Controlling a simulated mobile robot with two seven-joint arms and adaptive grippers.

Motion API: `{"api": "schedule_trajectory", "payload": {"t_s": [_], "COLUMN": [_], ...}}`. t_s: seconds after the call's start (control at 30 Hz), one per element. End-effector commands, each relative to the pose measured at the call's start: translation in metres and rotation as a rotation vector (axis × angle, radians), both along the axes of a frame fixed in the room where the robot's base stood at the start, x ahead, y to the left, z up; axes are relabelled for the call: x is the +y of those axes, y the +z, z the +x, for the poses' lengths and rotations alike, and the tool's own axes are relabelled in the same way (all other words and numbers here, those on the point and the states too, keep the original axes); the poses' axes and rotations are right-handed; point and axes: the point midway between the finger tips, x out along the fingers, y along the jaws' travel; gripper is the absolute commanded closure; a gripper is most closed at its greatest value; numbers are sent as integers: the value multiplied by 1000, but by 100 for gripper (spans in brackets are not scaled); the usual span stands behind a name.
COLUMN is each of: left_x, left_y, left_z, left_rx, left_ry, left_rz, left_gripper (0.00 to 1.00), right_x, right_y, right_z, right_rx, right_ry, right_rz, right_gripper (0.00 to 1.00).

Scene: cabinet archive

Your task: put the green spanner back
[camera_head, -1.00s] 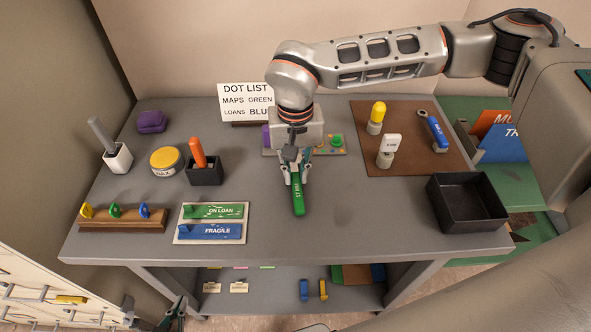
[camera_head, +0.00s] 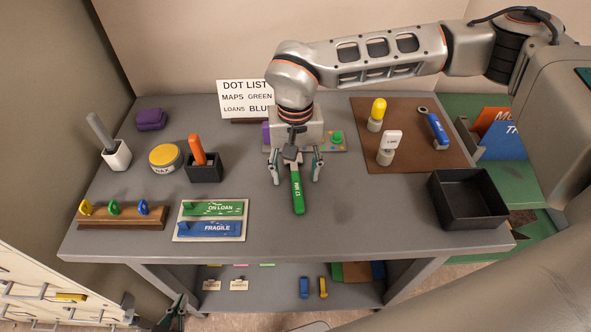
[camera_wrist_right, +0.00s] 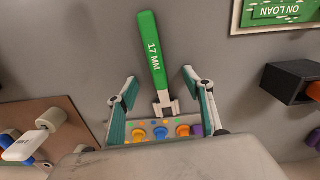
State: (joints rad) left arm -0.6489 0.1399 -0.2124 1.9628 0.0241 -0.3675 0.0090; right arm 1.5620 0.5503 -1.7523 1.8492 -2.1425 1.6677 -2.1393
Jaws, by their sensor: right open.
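The green spanner (camera_head: 297,190) lies on the grey table, its handle pointing toward the front edge. Its handle reads "17 MM" in the right wrist view (camera_wrist_right: 152,50), where its grey jaw end points to my gripper's palm. My right gripper (camera_head: 297,173) is open above it, one finger on each side, both apart from the spanner. The right wrist view also shows the open fingers (camera_wrist_right: 159,88). A blue spanner (camera_head: 436,130) lies on the brown board (camera_head: 402,163) at the right. My left gripper (camera_head: 172,314) is low at the bottom edge, partly cut off.
A panel with coloured knobs (camera_head: 331,147) stands behind my right gripper. A black tray (camera_head: 468,218) is at the right. ON LOAN and FRAGILE plates (camera_head: 211,221) lie front left, beside a wooden hook rack (camera_head: 122,222). The table's middle right is clear.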

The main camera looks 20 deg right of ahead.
Motion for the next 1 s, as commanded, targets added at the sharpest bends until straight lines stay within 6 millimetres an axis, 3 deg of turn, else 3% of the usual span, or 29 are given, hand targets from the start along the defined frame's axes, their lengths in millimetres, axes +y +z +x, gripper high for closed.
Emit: {"api": "schedule_trajectory", "payload": {"t_s": [0.47, 1.0], "left_x": [0, 0], "left_y": [0, 18], "left_z": [0, 3], "left_rx": [1, -7], "left_ry": [0, 0], "left_rz": [0, 1], "left_gripper": [100, 100], "right_x": [0, 0], "right_y": [1, 24], "right_z": [0, 0], "right_rx": [0, -1], "right_ry": [0, 0], "right_rz": [0, 1], "right_gripper": [49, 49]}}
